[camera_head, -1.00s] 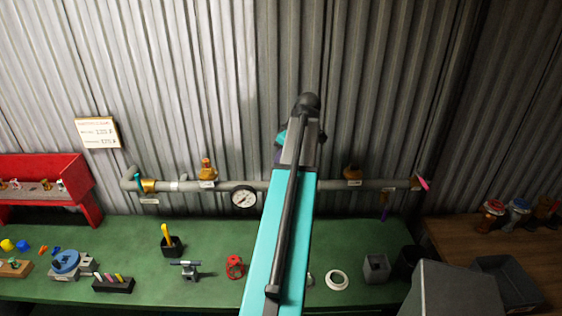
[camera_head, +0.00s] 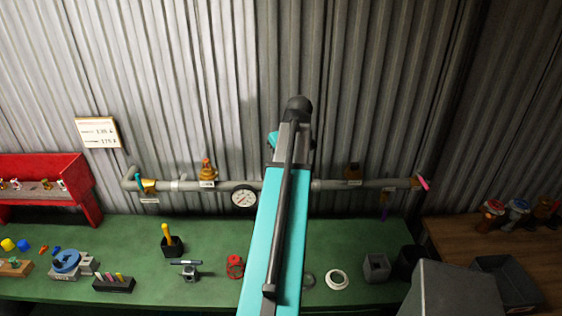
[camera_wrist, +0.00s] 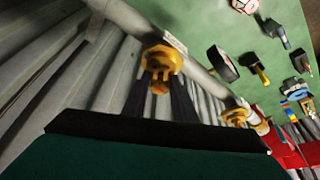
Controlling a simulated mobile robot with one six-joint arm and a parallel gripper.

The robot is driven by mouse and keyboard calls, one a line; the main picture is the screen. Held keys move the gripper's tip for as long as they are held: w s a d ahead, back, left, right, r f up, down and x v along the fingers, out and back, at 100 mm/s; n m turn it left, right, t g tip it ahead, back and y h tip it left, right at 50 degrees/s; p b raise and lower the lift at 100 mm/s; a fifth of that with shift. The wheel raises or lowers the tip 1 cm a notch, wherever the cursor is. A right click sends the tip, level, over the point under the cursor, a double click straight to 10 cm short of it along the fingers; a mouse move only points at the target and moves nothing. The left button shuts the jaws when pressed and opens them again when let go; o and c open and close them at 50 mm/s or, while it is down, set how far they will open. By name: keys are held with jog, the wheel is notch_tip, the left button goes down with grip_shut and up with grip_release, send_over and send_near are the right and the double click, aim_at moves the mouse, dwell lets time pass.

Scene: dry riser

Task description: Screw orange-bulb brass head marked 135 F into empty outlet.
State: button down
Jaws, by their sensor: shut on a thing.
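In the wrist view my gripper (camera_wrist: 163,82) has its two dark fingers closed on a brass head (camera_wrist: 160,58) with orange showing between them. The head is against the grey pipe, in line with an outlet position. I cannot tell how far it is threaded in, and its marking is unreadable. In the head view my arm hides this part of the pipe. Another brass head with an orange tip (camera_head: 208,173) stands upright on the pipe to the left and also shows in the wrist view (camera_wrist: 235,117). A dark, shadowed fitting (camera_head: 353,173) is to the right.
A pressure gauge (camera_head: 243,198) hangs on the pipe just left of my arm. A red rack (camera_head: 60,172) stands at the left. A sign (camera_head: 98,132) is on the wall.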

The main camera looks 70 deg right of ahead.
jog(key=shift+m, duration=0.3)
jog(key=shift+m+g+h, duration=0.6)
jog(key=shift+m, duration=1.1)
jog(key=shift+m+g, duration=0.3)
jog(key=shift+m, duration=0.6)
jog(key=shift+m+g+h, duration=0.3)
jog(key=shift+m+g, duration=0.3)
jog(key=shift+m, duration=0.8)
jog(key=c, duration=1.4)
grip_release()
jog(key=shift+o, duration=0.2)
jog(key=b+v, duration=0.4)
jog(key=v, duration=0.9)
jog(key=shift+r+b, duration=0.4)
jog(key=shift+r, duration=0.05)
